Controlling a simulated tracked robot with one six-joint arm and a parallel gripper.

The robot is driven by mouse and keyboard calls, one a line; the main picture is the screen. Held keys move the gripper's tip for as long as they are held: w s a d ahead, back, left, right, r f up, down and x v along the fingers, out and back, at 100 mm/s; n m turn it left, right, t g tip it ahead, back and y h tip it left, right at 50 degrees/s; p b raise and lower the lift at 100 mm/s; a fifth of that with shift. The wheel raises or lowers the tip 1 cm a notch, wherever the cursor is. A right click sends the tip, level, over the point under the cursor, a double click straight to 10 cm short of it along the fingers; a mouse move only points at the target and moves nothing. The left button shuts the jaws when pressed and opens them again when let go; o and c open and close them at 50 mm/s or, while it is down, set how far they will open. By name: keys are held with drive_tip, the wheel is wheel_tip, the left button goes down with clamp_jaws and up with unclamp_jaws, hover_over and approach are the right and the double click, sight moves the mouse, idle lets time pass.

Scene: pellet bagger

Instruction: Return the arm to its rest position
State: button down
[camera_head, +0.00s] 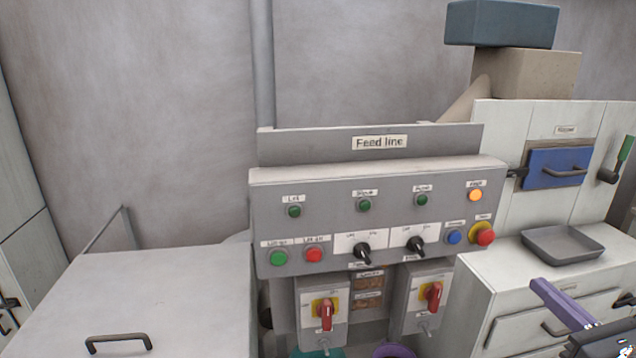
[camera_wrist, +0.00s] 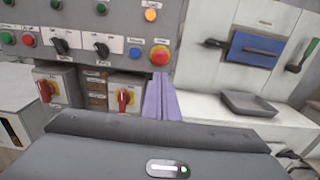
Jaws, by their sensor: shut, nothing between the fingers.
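My gripper (camera_head: 541,287) shows at the lower right of the head view, with purple fingers that are closed together. In the wrist view my gripper (camera_wrist: 160,80) points at the grey Feed line panel (camera_head: 385,205), and its fingers lie side by side with nothing between them. The gripper is in front of the white cabinet (camera_head: 478,308) right of the panel and appears apart from it. Part of my arm shows dark at the lower right corner of the head view; most of the arm is out of view.
The panel carries buttons, black selector knobs and a red emergency button (camera_head: 486,234). Two red-handled switches (camera_head: 326,314) (camera_head: 434,296) are below. A grey tray (camera_head: 562,246) lies on the white cabinet near my gripper. A grey lidded box (camera_head: 150,300) stands at left.

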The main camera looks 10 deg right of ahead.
drive_tip(key=w+a+f+n+g+y, duration=0.35)
drive_tip(key=a+n, duration=0.25)
drive_tip(key=a, duration=0.4)
drive_tip(key=w+a+f+n+g+y, duration=0.2)
drive_tip(key=w+a+n+g+y, duration=0.15)
drive_tip(key=a+n, duration=0.45)
drive_tip(key=s+a+f+n+g, duration=0.25)
drive_tip(key=a+n+g, duration=0.2)
drive_tip(key=a, duration=0.75)
drive_tip(key=s+a+n+h, duration=0.4)
drive_tip(key=s+n+h, duration=0.2)
drive_tip(key=n, duration=1.2)
drive_tip(key=shift+s+r+g, duration=0.25)
drive_tip(key=shift+s+g, duration=0.15)
drive_tip(key=shift+g, duration=0.05)
